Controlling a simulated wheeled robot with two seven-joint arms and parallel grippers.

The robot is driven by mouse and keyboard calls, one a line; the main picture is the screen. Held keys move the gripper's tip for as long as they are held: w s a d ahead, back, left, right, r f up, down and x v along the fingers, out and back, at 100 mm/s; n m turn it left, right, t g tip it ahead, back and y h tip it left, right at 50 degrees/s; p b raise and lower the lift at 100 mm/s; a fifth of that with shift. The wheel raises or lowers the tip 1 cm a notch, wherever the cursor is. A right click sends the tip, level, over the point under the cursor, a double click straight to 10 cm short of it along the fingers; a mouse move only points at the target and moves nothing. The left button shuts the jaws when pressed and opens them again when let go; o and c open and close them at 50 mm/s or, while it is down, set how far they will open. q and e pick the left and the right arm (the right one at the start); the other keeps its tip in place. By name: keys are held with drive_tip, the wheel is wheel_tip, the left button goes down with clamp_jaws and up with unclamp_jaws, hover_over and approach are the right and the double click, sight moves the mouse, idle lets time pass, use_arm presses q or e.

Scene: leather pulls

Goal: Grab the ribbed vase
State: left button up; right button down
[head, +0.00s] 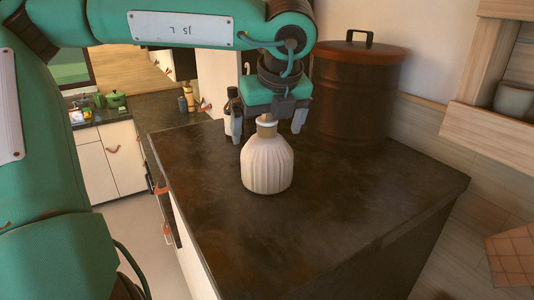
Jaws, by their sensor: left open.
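The ribbed vase (267,166) is cream white with a tan neck and stands upright on the dark countertop (350,215). My left gripper (268,125) points down from above, with its fingers spread on either side of the vase's neck. The jaws are open; I cannot tell whether a finger touches the vase. My right gripper is not in view.
A large brown lidded canister (354,98) stands to the right at the back. The front and right of the countertop are clear.

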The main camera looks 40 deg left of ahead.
use_arm(q)
drive_tip(key=p+x, duration=0.1)
drive_tip(key=x, duration=0.2)
drive_tip(key=shift+a+p, duration=0.1)
drive_tip(key=shift+p, duration=0.25)
drive_tip(key=shift+w+f, duration=0.1)
drive_tip(key=shift+f, duration=0.15)
drive_tip(key=c, duration=1)
drive_tip(key=shift+c, duration=0.2)
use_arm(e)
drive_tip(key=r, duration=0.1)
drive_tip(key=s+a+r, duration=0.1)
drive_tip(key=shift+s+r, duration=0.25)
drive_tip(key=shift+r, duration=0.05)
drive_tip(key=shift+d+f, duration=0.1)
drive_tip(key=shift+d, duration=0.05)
